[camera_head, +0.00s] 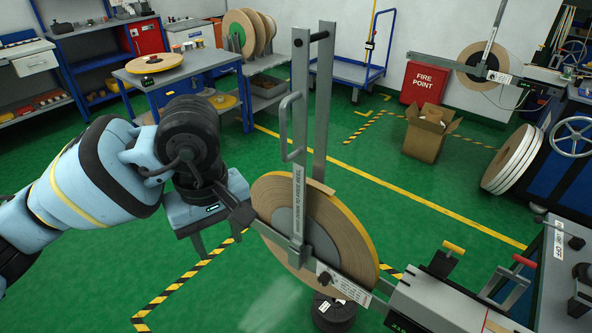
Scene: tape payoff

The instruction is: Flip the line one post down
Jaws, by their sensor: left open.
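The near payoff has a tall grey upright post (298,150) with a loop handle (288,127) on its left side and lettering along its face. The post stands upright across the face of a large tan tape reel (340,238) with a yellow rim. A second grey upright (323,100) stands just behind it, joined by a dark crossbar at the top. My left gripper (243,213) is open at the reel's left edge, below and left of the loop handle. I cannot tell whether it touches the reel. My right gripper is not in view.
A grey machine bed (440,305) with yellow-handled (453,247) and red-handled (524,262) levers lies to the right. Another payoff with a reel (476,66) stands at the back right. A cardboard box (428,133) and open green floor lie beyond.

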